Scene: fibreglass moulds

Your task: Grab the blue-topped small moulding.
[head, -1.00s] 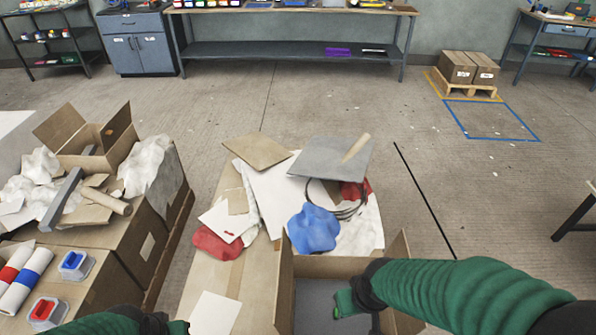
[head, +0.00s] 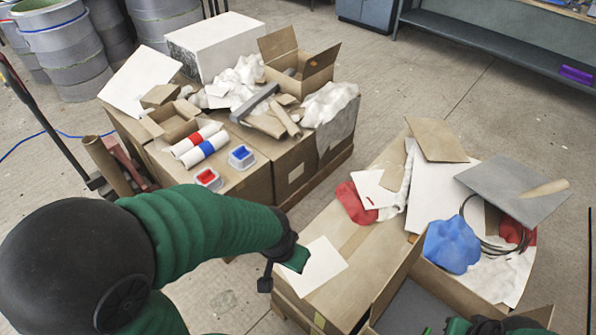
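The blue-topped small moulding (head: 241,157) is a pale, squarish piece with a blue top. It sits on the left cardboard-box surface, beside a similar red-topped moulding (head: 208,178). My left gripper (head: 282,271) is in front of and to the right of it, over the gap by a white sheet, well apart from it. Its two fingers look spread with nothing between them. My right gripper (head: 440,327) is at the bottom edge by the open box, mostly cut off, so its opening cannot be made out.
Two rolls, one with a red band (head: 196,138) and one blue-banded (head: 204,151), lie behind the mouldings. An open carton (head: 180,122) and crumpled white material (head: 235,82) are farther back. A blue lump (head: 452,245) and grey board (head: 512,190) lie on the right stack.

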